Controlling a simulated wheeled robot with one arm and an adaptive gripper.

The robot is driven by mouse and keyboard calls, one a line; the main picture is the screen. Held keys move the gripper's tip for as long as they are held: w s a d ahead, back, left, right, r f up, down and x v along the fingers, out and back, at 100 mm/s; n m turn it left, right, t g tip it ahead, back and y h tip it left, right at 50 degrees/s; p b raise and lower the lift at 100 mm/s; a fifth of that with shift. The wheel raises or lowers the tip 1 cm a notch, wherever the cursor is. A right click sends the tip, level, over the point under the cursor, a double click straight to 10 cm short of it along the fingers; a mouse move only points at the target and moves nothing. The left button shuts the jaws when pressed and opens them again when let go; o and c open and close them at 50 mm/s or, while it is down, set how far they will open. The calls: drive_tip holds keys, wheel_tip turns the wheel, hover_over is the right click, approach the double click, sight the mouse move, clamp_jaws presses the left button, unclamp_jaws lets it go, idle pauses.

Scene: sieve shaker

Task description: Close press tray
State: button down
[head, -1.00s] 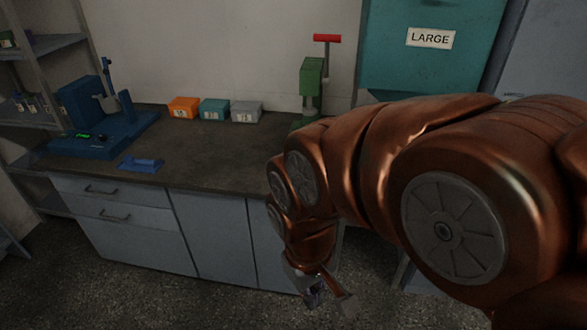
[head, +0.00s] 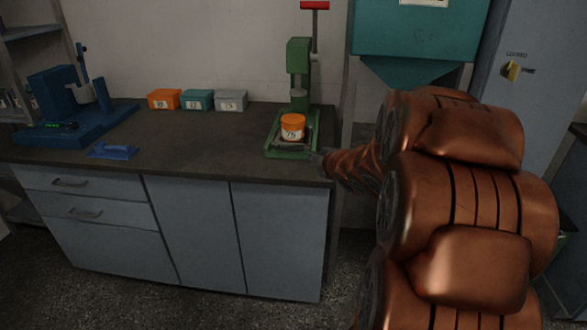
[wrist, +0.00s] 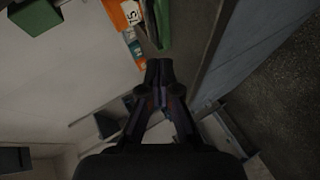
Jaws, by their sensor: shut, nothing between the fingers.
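The green press (head: 299,62) with a red-topped lever stands at the right end of the bench. Its green tray (head: 290,154) extends toward the bench's front edge. An orange container (head: 292,121) with a white number label stands over the tray, in front of the press column. My gripper (head: 317,160) is at the tray's front right corner, near bench height; whether it touches the tray I cannot tell. In the wrist view my gripper (wrist: 159,64) is shut and empty, with its tips close to the green tray edge (wrist: 164,24) and the orange container (wrist: 115,12) beyond.
A dark bench top (head: 200,150) has clear room left of the press. Orange (head: 164,99), teal (head: 196,99) and grey (head: 231,100) boxes stand at the back. A blue machine (head: 62,108) is at left. A teal hopper (head: 415,45) hangs at right.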

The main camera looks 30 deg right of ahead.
drive_tip(key=w+f+n+t+y+b, duration=0.1)
drive_tip(key=w, duration=0.2)
drive_tip(key=w+f+n+t+y+b, duration=0.1)
drive_tip(key=w+f+n+b, duration=0.1)
drive_tip(key=w, duration=0.1)
drive_tip(key=w+a+f+n+t+y+b, duration=0.1)
drive_tip(key=w+n+y, duration=0.1)
drive_tip(key=w, duration=0.2)
drive_tip(key=shift+f, duration=0.3)
drive_tip(key=shift+w+d+f, duration=0.1)
drive_tip(key=shift+w+d, duration=0.45)
drive_tip(key=shift+d, duration=0.1)
drive_tip(key=shift+w+d+f, duration=0.25)
drive_tip(key=shift+w+d, duration=0.35)
drive_tip(key=shift+w, duration=0.15)
